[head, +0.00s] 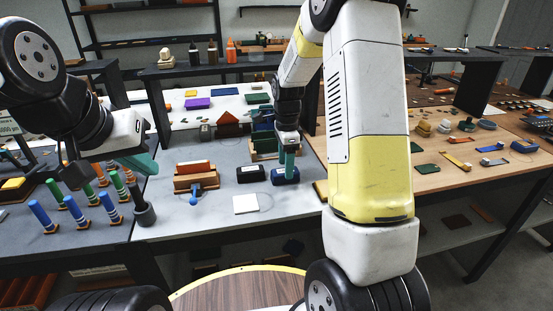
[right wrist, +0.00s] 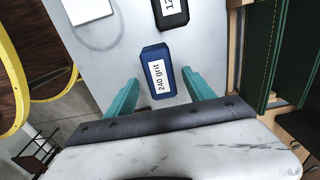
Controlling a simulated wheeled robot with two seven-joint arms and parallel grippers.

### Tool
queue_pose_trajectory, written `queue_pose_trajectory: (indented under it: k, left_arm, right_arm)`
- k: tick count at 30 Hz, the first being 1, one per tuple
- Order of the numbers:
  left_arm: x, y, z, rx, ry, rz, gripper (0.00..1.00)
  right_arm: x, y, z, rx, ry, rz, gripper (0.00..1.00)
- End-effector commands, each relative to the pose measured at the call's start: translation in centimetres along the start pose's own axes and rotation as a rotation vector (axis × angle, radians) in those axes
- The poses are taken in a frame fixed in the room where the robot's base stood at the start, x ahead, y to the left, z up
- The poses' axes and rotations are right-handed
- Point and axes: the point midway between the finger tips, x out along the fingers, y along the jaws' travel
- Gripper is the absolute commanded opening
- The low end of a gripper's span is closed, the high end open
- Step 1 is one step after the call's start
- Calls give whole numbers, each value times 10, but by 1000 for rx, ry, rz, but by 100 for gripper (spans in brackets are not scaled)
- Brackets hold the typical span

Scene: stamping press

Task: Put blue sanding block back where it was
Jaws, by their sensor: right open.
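The blue sanding block (head: 285,176), labelled "240 grit", lies on the grey table. In the right wrist view the blue block (right wrist: 158,74) is between my right gripper's teal fingertips (right wrist: 161,77). The right gripper (head: 289,167) is open and above the block, a finger on each side, with a gap visible on the right; contact is not clear. A black sanding block (head: 250,174) lies just left of the blue one; its label shows partly in the right wrist view (right wrist: 172,12). My left gripper (head: 140,163) hangs at the left; its finger spacing is unclear.
A white square (head: 246,204) lies on the table in front of the blocks. A wooden rack with brown and orange blocks (head: 195,177) stands to the left. Several blue and green handled tools (head: 75,213) stand at far left. A wooden holder (head: 263,153) is behind the right gripper.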

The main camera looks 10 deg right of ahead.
Motion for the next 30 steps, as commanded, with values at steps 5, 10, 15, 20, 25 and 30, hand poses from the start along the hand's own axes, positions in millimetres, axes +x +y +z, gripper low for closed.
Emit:
queue_pose_trajectory:
  k: [5,10,15,20,25,30]
  left_arm:
    - [0,0,0,0,0,0,0]
    - [0,0,0,0,0,0,0]
    - [0,0,0,0,0,0,0]
    - [0,0,0,0,0,0,0]
    - [0,0,0,0,0,0,0]
    - [0,0,0,0,0,0,0]
  right_arm:
    - [-41,-1,0,-1,0,-6,62]
    - [-75,-1,1,-1,-1,-5,62]
    - [-96,0,0,0,-1,-2,62]
    - [-113,7,0,-47,-12,-21,62]
    - [-154,48,3,-313,-46,-127,62]
    - [-193,113,11,-712,-27,-291,62]
